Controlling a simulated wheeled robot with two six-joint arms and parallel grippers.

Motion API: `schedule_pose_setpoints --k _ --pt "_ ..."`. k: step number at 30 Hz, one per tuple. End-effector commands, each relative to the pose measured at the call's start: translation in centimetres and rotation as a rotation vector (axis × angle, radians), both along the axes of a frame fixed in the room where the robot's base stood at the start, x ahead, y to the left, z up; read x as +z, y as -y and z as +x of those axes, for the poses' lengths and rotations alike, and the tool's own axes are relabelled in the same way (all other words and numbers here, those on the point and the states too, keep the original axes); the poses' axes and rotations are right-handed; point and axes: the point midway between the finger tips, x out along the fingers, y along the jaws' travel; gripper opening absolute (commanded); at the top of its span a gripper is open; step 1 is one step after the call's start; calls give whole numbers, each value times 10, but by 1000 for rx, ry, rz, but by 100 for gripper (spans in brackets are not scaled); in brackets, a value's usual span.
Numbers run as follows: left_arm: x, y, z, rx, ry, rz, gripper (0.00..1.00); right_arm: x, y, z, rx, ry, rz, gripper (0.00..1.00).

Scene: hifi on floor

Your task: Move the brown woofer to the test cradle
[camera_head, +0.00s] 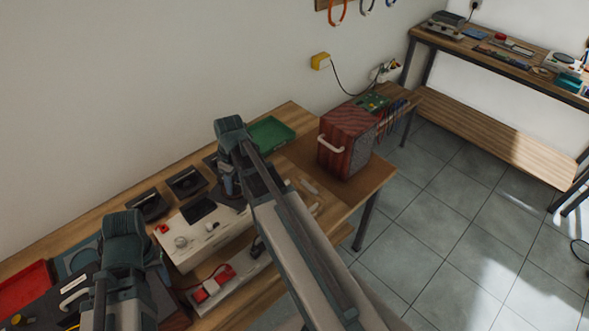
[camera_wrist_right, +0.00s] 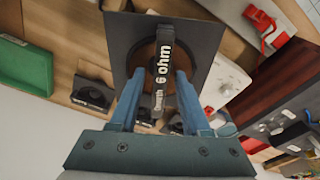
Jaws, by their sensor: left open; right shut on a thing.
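The brown woofer (camera_wrist_right: 146,52), a brown cone on a square black plate, fills the middle of the right wrist view. My right gripper (camera_wrist_right: 160,92) is shut on its black bar, which reads "6 ohm". In the head view my right gripper (camera_head: 229,186) hangs over the bench's back half, and the woofer is mostly hidden. A white unit (camera_head: 179,254) with a dark square on top, a knob and a red button stands beside it. I cannot tell whether this is the test cradle. My left gripper (camera_head: 112,288) is open at lower left, its fingertips unclear.
Black holders (camera_head: 187,183) stand in a row along the wall side. A green tray (camera_head: 270,134) and a wooden speaker box (camera_head: 340,140) with a white handle stand toward the far end. A red tray (camera_head: 24,288) and a power strip with red switches (camera_head: 212,282) are nearer.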

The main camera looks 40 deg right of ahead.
Motion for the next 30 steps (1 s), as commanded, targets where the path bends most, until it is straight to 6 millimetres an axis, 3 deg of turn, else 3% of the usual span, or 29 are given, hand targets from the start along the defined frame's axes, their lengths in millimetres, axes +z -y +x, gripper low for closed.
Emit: schedule_pose_setpoints --k 1,6,12,18,30 --pt "-1 0 0 0 0 0 50 -1 27 -5 -57 0 0 0" --pt "-3 0 0 0 0 0 50 -3 101 -26 -218 0 0 0" --pt "-5 0 0 0 0 0 50 -5 158 -50 -350 1 0 0" --pt "-5 0 0 0 0 0 50 -5 183 -63 -408 1 0 0" --pt "-11 0 0 1 0 0 50 -11 186 -65 -417 1 0 0"
